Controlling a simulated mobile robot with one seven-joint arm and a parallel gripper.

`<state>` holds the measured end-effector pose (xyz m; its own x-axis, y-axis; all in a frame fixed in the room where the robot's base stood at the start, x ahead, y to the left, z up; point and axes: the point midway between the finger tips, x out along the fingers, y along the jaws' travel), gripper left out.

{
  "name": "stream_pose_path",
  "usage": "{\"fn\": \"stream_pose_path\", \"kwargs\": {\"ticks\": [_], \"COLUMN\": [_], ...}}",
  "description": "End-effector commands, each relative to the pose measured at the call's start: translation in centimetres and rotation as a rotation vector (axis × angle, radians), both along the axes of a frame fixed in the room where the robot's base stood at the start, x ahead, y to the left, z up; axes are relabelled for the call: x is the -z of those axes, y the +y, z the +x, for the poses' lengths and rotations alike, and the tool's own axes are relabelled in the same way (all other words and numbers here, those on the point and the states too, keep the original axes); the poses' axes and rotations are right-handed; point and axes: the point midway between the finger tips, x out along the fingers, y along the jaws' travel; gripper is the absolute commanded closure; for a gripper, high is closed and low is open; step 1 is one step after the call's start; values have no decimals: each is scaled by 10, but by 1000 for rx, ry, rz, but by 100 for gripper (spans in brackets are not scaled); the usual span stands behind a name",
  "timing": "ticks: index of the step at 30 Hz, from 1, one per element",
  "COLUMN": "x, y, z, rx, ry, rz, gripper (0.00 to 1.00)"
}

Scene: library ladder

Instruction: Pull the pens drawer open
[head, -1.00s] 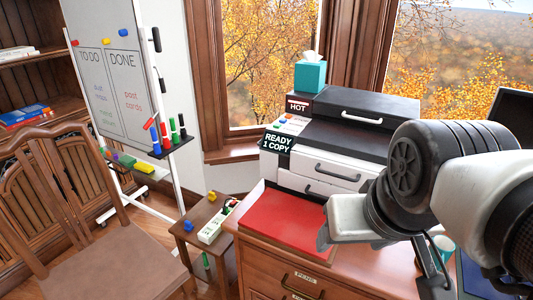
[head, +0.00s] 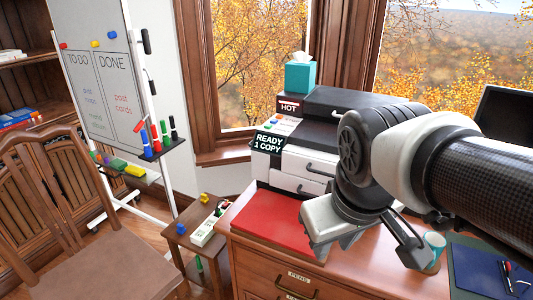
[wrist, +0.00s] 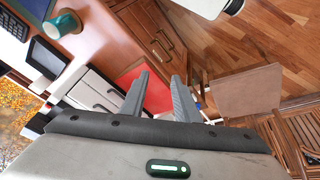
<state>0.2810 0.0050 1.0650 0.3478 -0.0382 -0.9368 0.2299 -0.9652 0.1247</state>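The pens drawer (head: 263,273) is the top drawer in the front of the wooden desk. It looks shut, with a small "PENS" label above a dark bar handle (head: 299,289). In the wrist view the desk's drawer fronts and their handles show beyond the fingers, near the top middle. My gripper (head: 322,250) hangs over the desktop just above and right of the label in the head view, not touching the handle. In the wrist view my gripper (wrist: 161,76) has its two fingers apart with nothing between them.
A red mat (head: 265,221) lies on the desktop beside a printer (head: 303,163). A teal mug (head: 434,246) and a blue clipboard (head: 490,272) are at the right. A brown chair (head: 108,266) and a small side table (head: 193,247) stand left of the desk.

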Motion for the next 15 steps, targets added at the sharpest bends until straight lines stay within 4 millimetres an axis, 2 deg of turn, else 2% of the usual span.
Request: {"fn": "stream_pose_path", "kwargs": {"ticks": [1,8,15], "x": [19,89,172], "y": [5,25,55], "z": [6,36,64], "rx": [-109,-705,-1344], "ry": [76,416,789], "rz": [-61,-387,-711], "gripper": [72,72,72]}}
